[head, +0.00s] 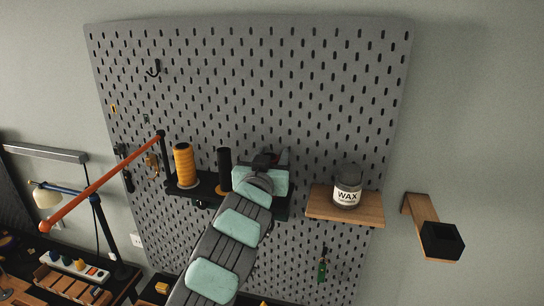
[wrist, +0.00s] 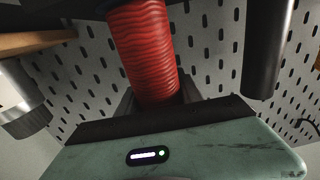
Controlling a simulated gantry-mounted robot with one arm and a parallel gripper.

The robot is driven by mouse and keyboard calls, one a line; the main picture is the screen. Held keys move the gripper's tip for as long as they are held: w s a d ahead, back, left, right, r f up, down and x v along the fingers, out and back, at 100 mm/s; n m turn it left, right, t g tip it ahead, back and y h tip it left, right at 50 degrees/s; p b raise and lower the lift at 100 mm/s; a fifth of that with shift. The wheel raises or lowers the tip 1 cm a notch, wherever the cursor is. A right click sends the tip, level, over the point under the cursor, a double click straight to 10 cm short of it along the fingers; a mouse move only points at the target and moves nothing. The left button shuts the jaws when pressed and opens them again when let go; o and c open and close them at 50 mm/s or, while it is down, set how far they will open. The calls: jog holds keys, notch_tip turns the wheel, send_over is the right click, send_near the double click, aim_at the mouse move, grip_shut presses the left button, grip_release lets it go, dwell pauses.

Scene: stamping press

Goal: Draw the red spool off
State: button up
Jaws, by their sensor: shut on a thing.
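The red spool (wrist: 146,50) is a ribbed red cylinder in the middle of the wrist view. My gripper (wrist: 157,97) is shut on it, with dark fingers on either side of the spool's near end. The spool's far end runs up to a dark surface at the top of that view; whether it still sits on a spindle there is hidden. In the head view my gripper (head: 265,160) is at the right part of the black spool rack (head: 208,194). The arm covers the red spool there.
A yellow-orange spool (head: 184,166) stands on the rack's left. A black upright post (head: 224,168) stands between it and my gripper. Right of my gripper, a wax jar (head: 347,190) sits on a wooden shelf (head: 325,209).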

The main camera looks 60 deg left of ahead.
aim_at(276, 93)
jog(key=shift+r+p, duration=1.45)
jog(key=shift+r, duration=5.6)
grip_shut()
jog(key=shift+s, duration=0.1)
